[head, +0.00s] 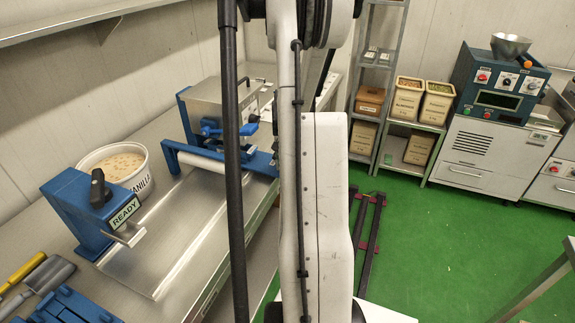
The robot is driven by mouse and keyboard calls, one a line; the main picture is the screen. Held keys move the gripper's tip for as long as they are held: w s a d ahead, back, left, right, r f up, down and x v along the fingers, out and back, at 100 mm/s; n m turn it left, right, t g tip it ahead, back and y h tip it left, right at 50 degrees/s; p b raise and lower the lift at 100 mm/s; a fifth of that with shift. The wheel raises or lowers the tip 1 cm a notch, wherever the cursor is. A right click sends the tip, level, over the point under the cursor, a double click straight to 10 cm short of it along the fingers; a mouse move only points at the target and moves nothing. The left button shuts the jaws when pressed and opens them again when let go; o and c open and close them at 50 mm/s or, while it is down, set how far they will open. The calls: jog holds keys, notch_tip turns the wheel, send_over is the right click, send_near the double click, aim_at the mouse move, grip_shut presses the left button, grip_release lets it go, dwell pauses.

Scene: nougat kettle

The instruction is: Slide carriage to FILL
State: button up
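I cannot pick out the carriage or a FILL mark for certain in the head view. A dark rail frame (371,228) with red feet lies on the green floor, partly hidden behind my arm. A blue block (88,207) with a black knob and a READY label (124,213) stands at the left end of a metal plate (175,240) on the bench. A blue roller frame (220,160) stands at the plate's far end. My gripper is not in view; my white arm links cross the middle of the picture.
A white VANILLA tub (140,180) stands behind the plate. Yellow-handled tools (32,275) lie at the front left. A shelf (415,125) holds labelled bins. A blue machine with a metal funnel (510,45) stands on a cabinet at the right. Green floor is open at the right.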

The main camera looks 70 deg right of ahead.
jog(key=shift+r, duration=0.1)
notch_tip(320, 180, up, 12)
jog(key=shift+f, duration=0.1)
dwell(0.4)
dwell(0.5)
